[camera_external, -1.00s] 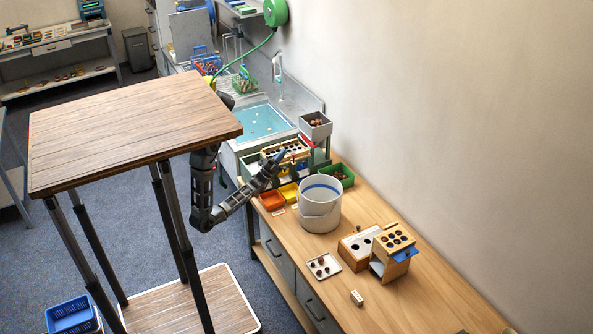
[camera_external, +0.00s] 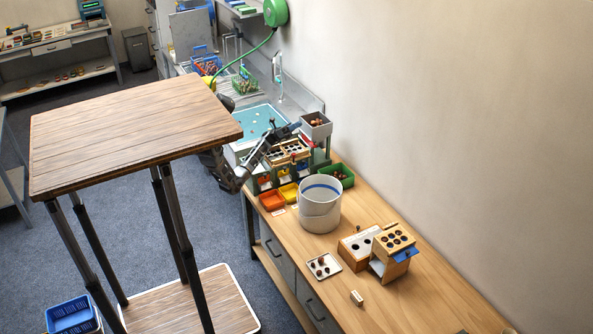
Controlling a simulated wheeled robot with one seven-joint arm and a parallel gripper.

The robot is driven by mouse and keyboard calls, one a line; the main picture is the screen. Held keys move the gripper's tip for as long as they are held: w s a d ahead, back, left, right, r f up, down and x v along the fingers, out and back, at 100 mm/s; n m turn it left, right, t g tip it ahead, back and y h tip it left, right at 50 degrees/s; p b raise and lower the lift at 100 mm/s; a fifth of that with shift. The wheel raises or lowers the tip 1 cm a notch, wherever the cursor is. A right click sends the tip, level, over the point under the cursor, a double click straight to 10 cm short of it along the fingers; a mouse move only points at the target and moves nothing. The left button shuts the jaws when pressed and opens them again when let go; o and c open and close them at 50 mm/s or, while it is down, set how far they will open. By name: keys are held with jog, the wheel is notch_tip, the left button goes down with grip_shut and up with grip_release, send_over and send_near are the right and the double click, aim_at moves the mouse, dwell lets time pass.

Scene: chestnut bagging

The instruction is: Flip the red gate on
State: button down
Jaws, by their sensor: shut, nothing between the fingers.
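A grey hopper box (camera_external: 316,122) holding chestnuts stands at the back right of the sorting machine, by the sink. The machine has a light wooden top with holes (camera_external: 289,152) and a green-grey frame. My arm reaches over the machine from the left. My gripper (camera_external: 296,127) is shut and empty, its tips pointing at the left side of the hopper. Whether the tips touch anything is too small to tell.
An orange-red bin (camera_external: 272,201), a yellow bin (camera_external: 289,192) and a green bin (camera_external: 341,181) sit around the machine. A white bucket (camera_external: 320,212) stands just in front. The sink (camera_external: 258,121) is behind. A wooden block with holes (camera_external: 394,240) is further right.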

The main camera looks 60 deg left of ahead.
jog(key=w+a+f+m+g+y+b, duration=0.2)
jog(key=w+a+f+m+g, duration=0.15)
jog(key=a+g, duration=0.2)
jog(key=m+g+y+b, duration=0.2)
jog(key=g+y, duration=0.1)
jog(key=g, duration=0.1)
send_near(308, 140)
jog(key=s+r, duration=0.4)
jog(key=r, duration=0.1)
jog(key=shift+w+a, duration=0.1)
jog(key=shift+w, duration=0.05)
jog(key=p+x, duration=0.3)
jog(key=x, duration=0.9)
jog(key=shift+w+f, duration=0.1)
jog(key=shift+p+x, duration=0.3)
jog(key=shift+x, duration=0.65)
jog(key=shift+f, duration=0.15)
